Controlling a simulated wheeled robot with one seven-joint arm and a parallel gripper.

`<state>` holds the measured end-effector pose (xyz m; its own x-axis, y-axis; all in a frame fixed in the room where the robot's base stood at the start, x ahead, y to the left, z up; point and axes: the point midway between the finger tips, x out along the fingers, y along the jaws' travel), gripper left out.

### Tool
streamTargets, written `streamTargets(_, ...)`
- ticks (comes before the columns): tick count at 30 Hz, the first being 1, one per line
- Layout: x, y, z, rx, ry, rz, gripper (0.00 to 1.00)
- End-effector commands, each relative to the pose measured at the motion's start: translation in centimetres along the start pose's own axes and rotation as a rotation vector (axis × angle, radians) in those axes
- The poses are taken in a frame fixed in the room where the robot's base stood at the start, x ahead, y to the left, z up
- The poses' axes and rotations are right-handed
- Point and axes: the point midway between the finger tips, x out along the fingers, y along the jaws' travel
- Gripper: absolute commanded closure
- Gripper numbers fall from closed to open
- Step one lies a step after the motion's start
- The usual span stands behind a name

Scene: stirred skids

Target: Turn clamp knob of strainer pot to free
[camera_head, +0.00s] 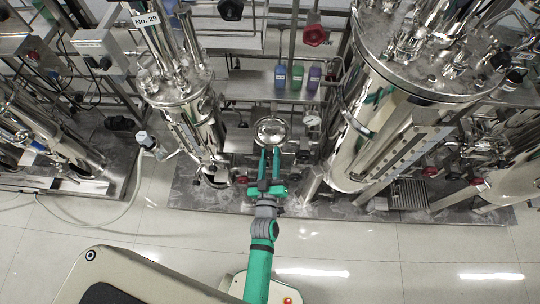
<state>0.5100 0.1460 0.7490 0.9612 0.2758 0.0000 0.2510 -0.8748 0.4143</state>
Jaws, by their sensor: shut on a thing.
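The strainer pot (271,130) appears as a small, round, shiny steel vessel in the middle of the skid, between two tall steel tanks. My gripper (269,153) reaches up to its near side with two green fingers. The fingers are shut on a small part there, which seems to be the clamp knob. The knob is mostly hidden between the fingertips and too small to make out, so its turn position cannot be told.
A large steel tank (365,110) stands close on the right, and a narrower tank (195,115) on the left. Blue, green and purple bottles (297,80) stand on a shelf behind. Red valve handles (316,35) stick out. The tiled floor (370,255) in front is clear.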

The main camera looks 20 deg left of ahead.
Motion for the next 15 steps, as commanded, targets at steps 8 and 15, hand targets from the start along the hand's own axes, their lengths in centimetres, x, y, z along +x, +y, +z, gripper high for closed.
streamTargets(8, 0.02, -0.04, -0.11, -0.262, 0.002, -0.001, 0.94)
streamTargets(15, 0.02, -0.02, -0.14, -0.489, 0.003, -0.001, 0.94)
